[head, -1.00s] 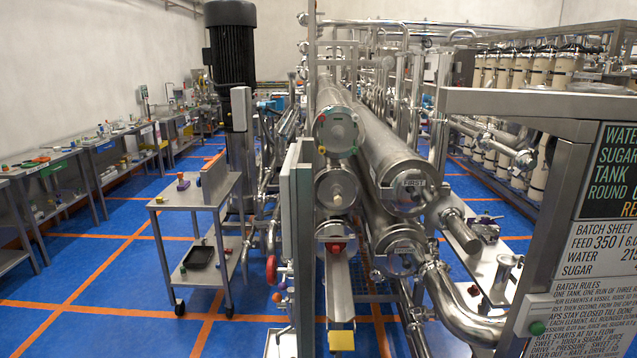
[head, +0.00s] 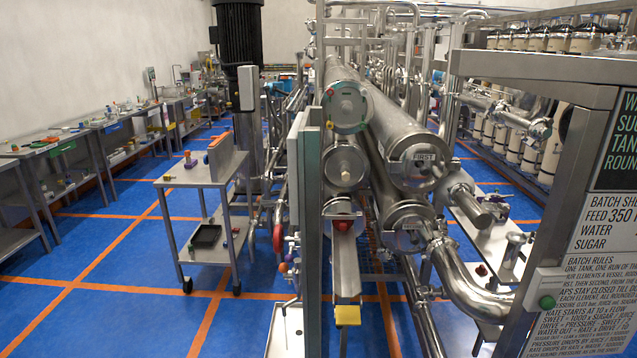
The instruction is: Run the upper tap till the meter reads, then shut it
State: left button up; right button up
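Neither of my grippers is in view. Stacked steel vessels (head: 400,140) run away from me in the middle, one with a plate reading FIRST (head: 425,156). A round end cap (head: 346,107) with a green rim and small coloured marks faces me on the upper left vessel. A red fitting (head: 342,225) sits lower, above a sloping steel channel (head: 345,265) with a yellow block (head: 347,315) at its near end. A red handle (head: 278,237) shows left of the steel panel. I cannot tell which part is the upper tap, and I make out no meter reading.
A steel trolley (head: 192,181) with a black tray (head: 205,236) stands left. Benches (head: 60,150) line the left wall. A steel frame with a batch sheet (head: 598,225) and green button (head: 547,302) blocks the near right. Blue floor (head: 110,265) is clear between benches and trolley.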

aim_at(284, 268)
jog(key=j, duration=0.6)
jog(key=j+z, duration=0.25)
jog(key=j, duration=0.3)
jog(key=j+z, duration=0.25)
jog(key=j, duration=0.25)
